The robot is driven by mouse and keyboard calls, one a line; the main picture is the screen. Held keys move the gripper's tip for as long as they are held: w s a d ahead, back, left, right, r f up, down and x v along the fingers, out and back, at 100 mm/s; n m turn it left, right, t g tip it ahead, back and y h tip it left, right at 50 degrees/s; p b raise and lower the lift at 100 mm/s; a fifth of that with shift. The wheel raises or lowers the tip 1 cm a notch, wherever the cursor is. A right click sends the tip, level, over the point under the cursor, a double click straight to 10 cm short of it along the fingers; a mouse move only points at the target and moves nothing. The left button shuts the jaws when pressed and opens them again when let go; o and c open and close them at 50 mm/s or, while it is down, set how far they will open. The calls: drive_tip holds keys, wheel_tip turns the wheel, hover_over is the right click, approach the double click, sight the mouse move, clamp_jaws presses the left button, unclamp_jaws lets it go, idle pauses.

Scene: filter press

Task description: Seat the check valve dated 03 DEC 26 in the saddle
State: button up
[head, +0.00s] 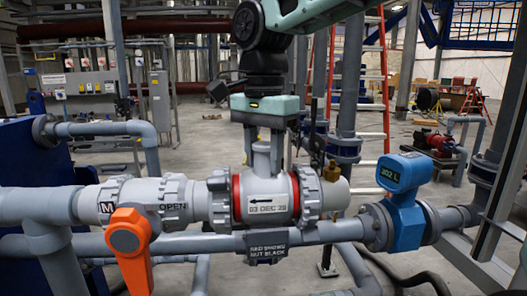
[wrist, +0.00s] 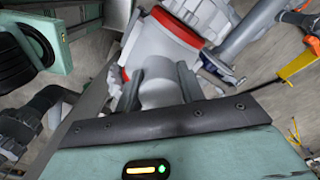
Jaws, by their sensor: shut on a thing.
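The grey check valve (head: 266,180) sits in line with the pipe, between a left union nut (head: 219,199) and a right union nut (head: 307,193). Its label shows a left-pointing arrow and reads 03 DEC, with the last digits hard to read. Red bands show at both ends of the body. My gripper (head: 263,152) comes from above and is shut on the valve's upright top stub; the wrist view shows its fingers (wrist: 160,88) on either side of the stub. A plate (head: 267,246) below reads RED SHOWS NUT SLACK. The saddle's seating surface is hidden.
An orange handle (head: 130,243) stands out at the left, on a valve marked OPEN (head: 172,199). A blue meter (head: 402,190) stands on the line at the right. A brass fitting (head: 331,171) is close beside the right nut. A lower pipe (head: 340,231) runs beneath.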

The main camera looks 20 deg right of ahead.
drive_tip(key=o, duration=1.1)
wheel_tip(320, 180, up, 18)
drive_tip(key=shift+f, duration=0.25)
